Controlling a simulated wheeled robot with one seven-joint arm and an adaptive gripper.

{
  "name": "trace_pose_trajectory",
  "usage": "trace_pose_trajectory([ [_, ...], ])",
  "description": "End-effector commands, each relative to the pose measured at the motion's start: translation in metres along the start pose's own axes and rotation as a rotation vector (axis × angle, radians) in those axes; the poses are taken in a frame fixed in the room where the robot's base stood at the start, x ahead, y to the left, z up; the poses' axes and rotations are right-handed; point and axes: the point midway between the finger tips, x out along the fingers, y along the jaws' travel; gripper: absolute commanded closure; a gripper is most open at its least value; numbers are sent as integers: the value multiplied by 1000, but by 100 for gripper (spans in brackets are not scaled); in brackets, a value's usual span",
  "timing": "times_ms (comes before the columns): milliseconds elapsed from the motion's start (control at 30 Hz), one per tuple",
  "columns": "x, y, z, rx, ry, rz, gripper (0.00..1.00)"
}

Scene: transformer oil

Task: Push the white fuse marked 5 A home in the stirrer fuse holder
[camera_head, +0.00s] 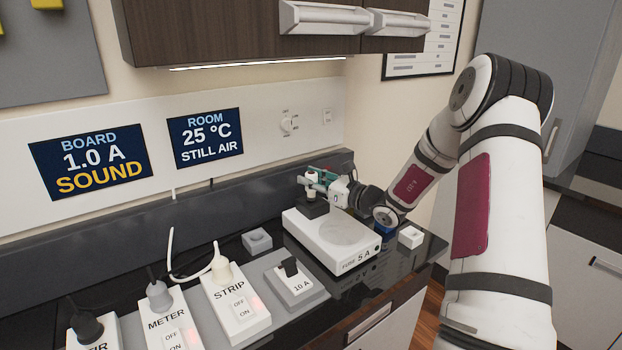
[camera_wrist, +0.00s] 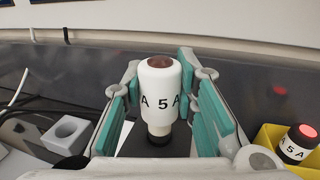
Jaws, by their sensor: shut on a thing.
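The white fuse (camera_wrist: 160,95), marked 5 A with a dark red top, stands upright between my gripper's teal finger pads in the wrist view. My gripper (camera_head: 316,181) is shut on it, above the back left of the white stirrer (camera_head: 345,248). The stirrer's front label reads FUSE 5 A. The dark fuse holder (camera_head: 310,207) lies under the fuse. A narrow dark neck (camera_wrist: 159,138) shows between the fuse's white body and the holder. How deep the fuse sits is hidden.
A second 5 A fuse (camera_wrist: 299,145) with a glowing red top is in a yellow tray (camera_wrist: 266,138). A grey holed block (camera_head: 257,241), a 10 A unit (camera_head: 295,285) and the STRIP switch (camera_head: 236,300) stand left. A small white block (camera_head: 411,237) stands right.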

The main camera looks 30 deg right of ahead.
Motion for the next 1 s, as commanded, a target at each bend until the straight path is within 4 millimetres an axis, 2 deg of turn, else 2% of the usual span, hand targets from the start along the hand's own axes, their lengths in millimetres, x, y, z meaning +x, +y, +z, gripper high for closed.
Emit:
trace_pose_trajectory([
  [1000, 0, 0, -24, 1, 0, 0, 100],
])
